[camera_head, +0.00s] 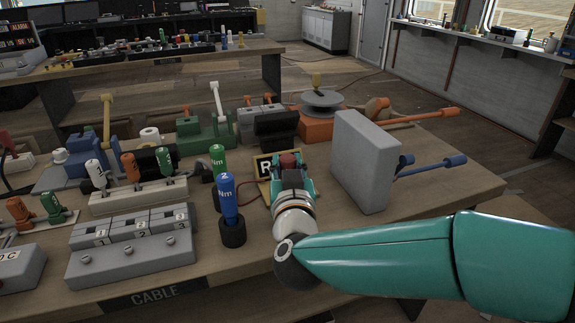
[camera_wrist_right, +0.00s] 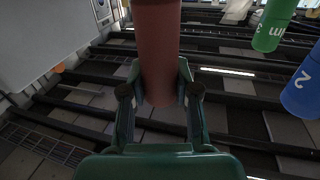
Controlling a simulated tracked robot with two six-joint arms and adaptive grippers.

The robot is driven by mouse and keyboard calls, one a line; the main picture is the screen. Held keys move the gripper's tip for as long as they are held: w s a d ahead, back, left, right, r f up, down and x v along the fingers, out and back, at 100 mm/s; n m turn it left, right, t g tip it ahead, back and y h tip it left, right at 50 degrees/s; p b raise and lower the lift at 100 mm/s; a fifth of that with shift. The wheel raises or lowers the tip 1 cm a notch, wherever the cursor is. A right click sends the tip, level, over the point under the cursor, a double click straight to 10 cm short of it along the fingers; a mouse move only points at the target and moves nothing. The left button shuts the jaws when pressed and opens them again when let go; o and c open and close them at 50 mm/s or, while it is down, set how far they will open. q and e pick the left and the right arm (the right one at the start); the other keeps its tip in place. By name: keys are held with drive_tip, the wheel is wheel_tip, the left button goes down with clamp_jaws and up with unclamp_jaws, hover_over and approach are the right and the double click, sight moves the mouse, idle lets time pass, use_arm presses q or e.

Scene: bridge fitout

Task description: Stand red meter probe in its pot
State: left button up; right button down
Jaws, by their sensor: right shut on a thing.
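The red meter probe (camera_wrist_right: 158,50) is a plain red cylinder between the two fingers of my right gripper (camera_wrist_right: 159,92) in the right wrist view. The fingers are closed against its sides. In the head view, my right gripper (camera_head: 289,168) is above the bench, with only a short red piece of the probe (camera_head: 288,160) showing at the jaws. A black plate with a white R (camera_head: 265,167) stands right behind and left of the gripper. I cannot make out the probe's pot; the arm may hide it. My left gripper is not in view.
A blue handle marked 2 Nm (camera_head: 227,192) stands in a black holder (camera_head: 232,232) left of my gripper, with a green one (camera_head: 218,160) behind it. A large grey box (camera_head: 366,160) stands close on the right. A grey switch block (camera_head: 130,250) is at front left.

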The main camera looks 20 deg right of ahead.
drive_tip(key=shift+f+b, duration=0.5)
drive_tip(key=shift+f, duration=0.4)
drive_tip(key=c, duration=0.8)
unclamp_jaws()
drive_tip(key=shift+o, duration=0.2)
drive_tip(key=shift+s, duration=0.1)
drive_tip(key=v, duration=1.1)
drive_tip(key=shift+s, duration=0.4)
drive_tip(key=shift+a, duration=0.15)
